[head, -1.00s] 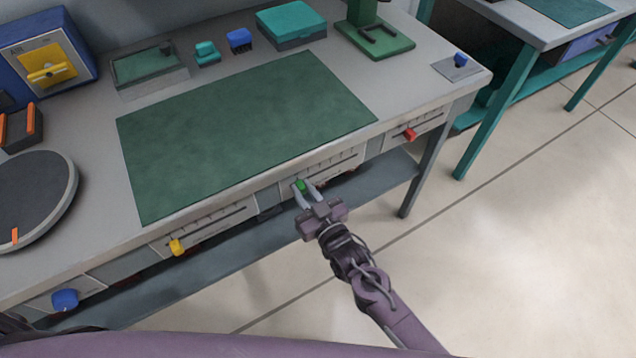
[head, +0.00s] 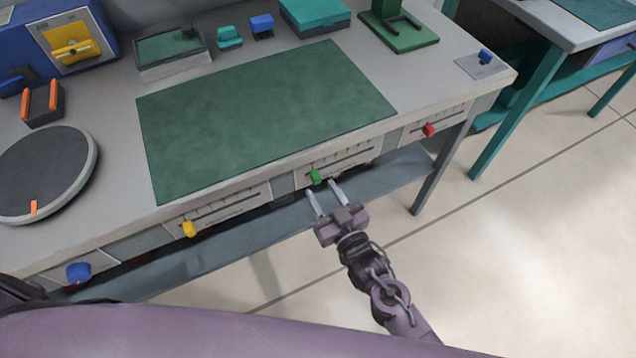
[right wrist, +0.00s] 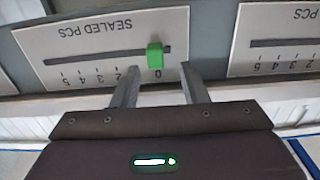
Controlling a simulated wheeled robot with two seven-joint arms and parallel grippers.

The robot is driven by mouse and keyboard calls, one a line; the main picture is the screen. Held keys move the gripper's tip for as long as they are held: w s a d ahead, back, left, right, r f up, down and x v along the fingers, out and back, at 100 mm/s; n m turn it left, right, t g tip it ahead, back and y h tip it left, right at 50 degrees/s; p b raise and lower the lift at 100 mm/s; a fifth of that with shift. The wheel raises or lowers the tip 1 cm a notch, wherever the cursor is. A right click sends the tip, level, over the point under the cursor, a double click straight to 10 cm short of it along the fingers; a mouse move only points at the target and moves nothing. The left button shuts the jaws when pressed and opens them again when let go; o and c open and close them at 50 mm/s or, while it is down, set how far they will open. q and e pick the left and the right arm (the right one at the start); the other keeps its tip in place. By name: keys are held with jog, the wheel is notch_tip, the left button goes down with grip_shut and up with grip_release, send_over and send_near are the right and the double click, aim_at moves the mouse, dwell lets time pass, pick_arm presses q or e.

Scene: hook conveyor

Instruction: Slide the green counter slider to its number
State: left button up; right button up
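The green slider (head: 315,177) sits on the front of the workbench, near the left end of its slot in the head view. In the right wrist view the green slider (right wrist: 155,56) stands above the 0 of an upside-down scale on a panel (right wrist: 95,40) marked SEALED PCS. The 1 is hidden behind a finger. My right gripper (head: 324,188) is open and empty, just in front of the slider. Its fingers (right wrist: 160,75) are spread on either side, apart from the slider. My left gripper is not in view.
Other slider panels flank this one, with a yellow slider (head: 188,229) to the left and a red one (head: 429,130) to the right. A blue knob (head: 78,272) is further left. A grey shelf (head: 240,245) runs below. The floor to the right is clear.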

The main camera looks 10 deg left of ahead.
jog(key=v, duration=0.4)
jog(key=shift+s, duration=0.1)
dwell(0.3)
jog(key=s+d+f+m+g+h, duration=0.1)
jog(key=s+d+f+g+h, duration=0.1)
jog(key=d+f, duration=0.5)
jog(key=s+d+f+g+h, duration=0.1)
jog(key=s+d+f+h, duration=0.1)
jog(key=f, duration=0.8)
jog(key=s+d+f+m+g+h, duration=0.1)
jog(key=d+f+g+h, duration=0.15)
jog(key=d+f, duration=0.45)
jog(key=s+d+f+m+g+h, duration=0.1)
jog(key=s+d+f+g, duration=0.1)
jog(key=s+f, duration=0.4)
jog(key=s+d+f+m+g+h, duration=0.1)
jog(key=s+d+f+g, duration=0.2)
jog(key=s, duration=0.9)
jog(key=s+d+f+g+h, duration=0.2)
jog(key=s+d+f, duration=0.3)
jog(key=s+f, duration=0.4)
jog(key=shift+s+d+f+m+g, duration=0.15)
jog(key=shift+s+f+m+g, duration=0.1)
jog(key=shift+f+m+g, duration=0.25)
